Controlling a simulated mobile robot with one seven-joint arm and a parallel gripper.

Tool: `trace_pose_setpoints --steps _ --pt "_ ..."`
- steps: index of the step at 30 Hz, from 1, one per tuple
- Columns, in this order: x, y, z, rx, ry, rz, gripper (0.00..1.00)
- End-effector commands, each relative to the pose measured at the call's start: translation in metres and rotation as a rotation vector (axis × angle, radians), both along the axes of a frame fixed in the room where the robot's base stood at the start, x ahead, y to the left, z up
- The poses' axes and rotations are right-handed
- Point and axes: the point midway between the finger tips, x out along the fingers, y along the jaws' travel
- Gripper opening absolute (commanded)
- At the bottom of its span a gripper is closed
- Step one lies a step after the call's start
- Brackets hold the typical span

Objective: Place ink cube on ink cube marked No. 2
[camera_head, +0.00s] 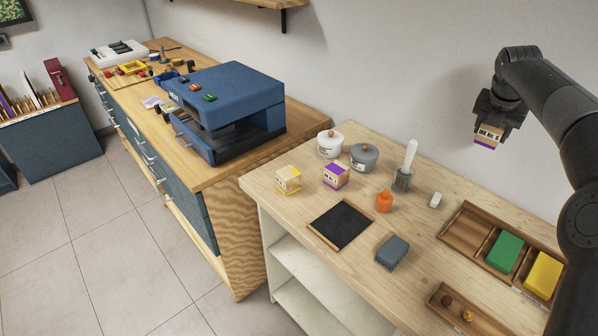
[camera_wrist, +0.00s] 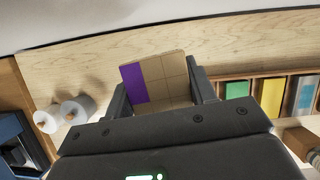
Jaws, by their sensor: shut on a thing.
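My gripper (camera_head: 489,124) is raised above the back right of the light wood table (camera_head: 270,196), shut on an ink cube (camera_head: 488,137) with a purple lower edge and a printed label. In the wrist view the held cube (camera_wrist: 170,75) sits tilted between the two fingers, a purple band on its left. On the table stand a yellow-trimmed ink cube (camera_head: 288,180) and a purple-trimmed ink cube (camera_head: 336,176), apart from each other. Their numbers are too small to read. My gripper is well to the right of and above both.
A white jar (camera_head: 330,145) and a grey jar (camera_head: 363,158) stand behind the cubes. In front lie a black pad (camera_head: 342,224) and a grey block (camera_head: 392,251). An orange bottle (camera_head: 384,201), a white-handled tool (camera_head: 405,165) and a compartment tray (camera_head: 464,231) are to the right.

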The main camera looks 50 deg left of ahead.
Motion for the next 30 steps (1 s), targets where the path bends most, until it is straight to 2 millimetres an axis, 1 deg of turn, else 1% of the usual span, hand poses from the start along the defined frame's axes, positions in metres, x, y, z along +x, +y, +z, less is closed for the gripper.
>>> trace_pose_setpoints --steps 1,6,13,17,20,23,24,26,27,29,30 --pt "0.000 0.001 0.008 0.002 -0.002 -0.001 0.26" --pt "0.000 0.001 0.030 0.002 -0.002 0.001 0.26" --pt "-0.029 0.044 0.028 -0.001 0.001 0.038 0.26" --pt "-0.053 0.076 0.029 0.000 0.001 0.066 0.26" --pt "-0.079 0.108 0.029 -0.001 0.001 0.094 0.26" --pt "-0.114 0.145 0.029 -0.001 0.002 0.130 0.26" --pt "-0.130 0.160 0.029 -0.001 0.001 0.144 0.26" --pt "-0.155 0.182 0.029 -0.001 0.001 0.166 0.26" --pt "-0.172 0.195 0.029 -0.002 0.001 0.181 0.26" --pt "-0.196 0.213 0.029 -0.002 0.001 0.200 0.26" --pt "-0.211 0.224 0.029 -0.002 0.001 0.213 0.26"
